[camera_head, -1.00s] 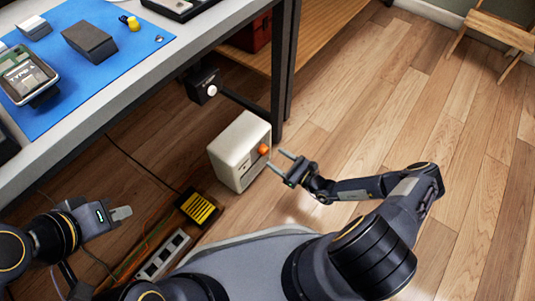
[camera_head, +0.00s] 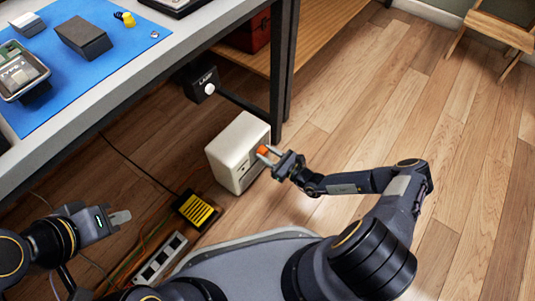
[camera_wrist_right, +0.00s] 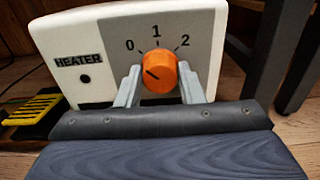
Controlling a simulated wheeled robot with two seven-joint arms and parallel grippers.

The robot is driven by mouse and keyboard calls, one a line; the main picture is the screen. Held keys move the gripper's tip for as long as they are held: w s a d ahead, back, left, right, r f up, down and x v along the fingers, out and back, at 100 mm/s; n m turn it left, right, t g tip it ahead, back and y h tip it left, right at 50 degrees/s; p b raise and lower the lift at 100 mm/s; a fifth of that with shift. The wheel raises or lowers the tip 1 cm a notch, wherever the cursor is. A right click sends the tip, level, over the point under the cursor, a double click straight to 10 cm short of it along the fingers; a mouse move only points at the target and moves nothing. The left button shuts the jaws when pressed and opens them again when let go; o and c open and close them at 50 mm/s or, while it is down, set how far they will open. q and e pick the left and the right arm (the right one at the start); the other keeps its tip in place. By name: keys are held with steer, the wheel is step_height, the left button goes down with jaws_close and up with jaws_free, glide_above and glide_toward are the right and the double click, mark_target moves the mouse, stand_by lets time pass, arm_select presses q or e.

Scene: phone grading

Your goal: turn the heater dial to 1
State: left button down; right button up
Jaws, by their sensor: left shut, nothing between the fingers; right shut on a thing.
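The heater (camera_head: 236,152) is a white box on the floor below the bench. Its orange dial (camera_wrist_right: 160,67) sits under the marks 0, 1 and 2 in the right wrist view, and shows as a small orange spot in the head view (camera_head: 262,151). A short dark line lies on the left part of the dial's face; it is not lined up with the 1 at the top. My right gripper (camera_head: 269,156) is shut on the dial, one finger on each side. My left gripper (camera_head: 121,217) is shut and empty, away at the lower left.
The bench with a blue mat (camera_head: 75,85) and devices stands at the upper left, its dark leg (camera_head: 284,70) just behind the heater. A black-and-yellow box (camera_head: 197,210), a power strip (camera_head: 160,257) and cables lie left of the heater. Floor at the right is open.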

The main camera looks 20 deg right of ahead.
steer(key=shift+m, duration=0.3)
steer(key=m, duration=0.3)
steer(key=shift+m, duration=2.5)
steer(key=o, duration=1)
steer(key=p+v, duration=0.2)
steer(key=v, duration=0.6)
steer(key=shift+p, duration=0.4)
